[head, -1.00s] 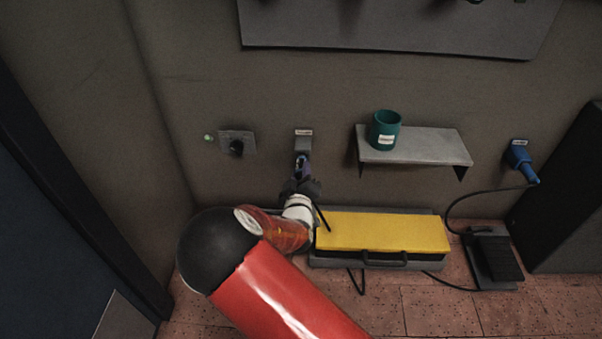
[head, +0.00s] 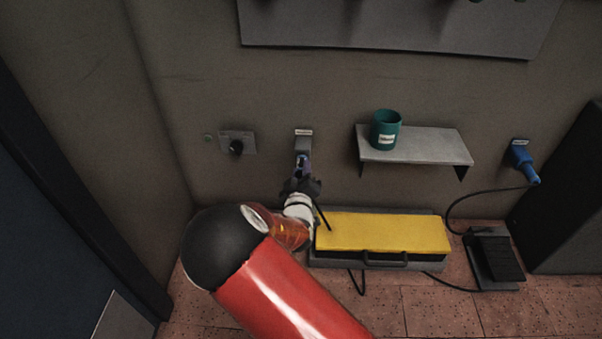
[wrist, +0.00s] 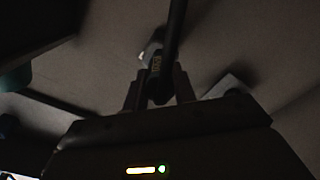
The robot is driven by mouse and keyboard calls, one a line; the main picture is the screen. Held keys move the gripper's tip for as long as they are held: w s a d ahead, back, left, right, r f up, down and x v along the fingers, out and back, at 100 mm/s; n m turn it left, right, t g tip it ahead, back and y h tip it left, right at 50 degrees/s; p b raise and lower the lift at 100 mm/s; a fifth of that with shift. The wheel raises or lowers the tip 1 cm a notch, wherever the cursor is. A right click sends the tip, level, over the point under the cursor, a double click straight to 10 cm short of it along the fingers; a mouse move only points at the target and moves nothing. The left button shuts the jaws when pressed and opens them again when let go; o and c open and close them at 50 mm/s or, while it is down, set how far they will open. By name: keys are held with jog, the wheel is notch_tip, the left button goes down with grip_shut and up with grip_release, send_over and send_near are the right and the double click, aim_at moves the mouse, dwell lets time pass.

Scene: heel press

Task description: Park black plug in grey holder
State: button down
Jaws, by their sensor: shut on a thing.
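My gripper (head: 301,174) is at the wall, just below a small grey holder (head: 303,138) with a white label. In the wrist view my gripper (wrist: 158,92) is shut on the black plug (wrist: 156,76), which has pale lettering on its side. The plug lies between the two fingers, and a dark cable runs upward from it in that view. In the head view the gripper hides most of the plug. I cannot tell whether the plug is inside the holder or only touching it.
A black knob (head: 236,147) on a wall plate is to the left. A grey shelf (head: 425,148) with a green cup (head: 385,130) is to the right. A yellow-topped press (head: 380,232) stands below. A blue plug (head: 524,164) hangs farther right, above a foot pedal (head: 494,257).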

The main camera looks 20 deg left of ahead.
jog(key=shift+w+a, duration=0.15)
jog(key=shift+w, duration=0.25)
jog(key=c, duration=1.1)
grip_release()
jog(key=shift+o, duration=0.2)
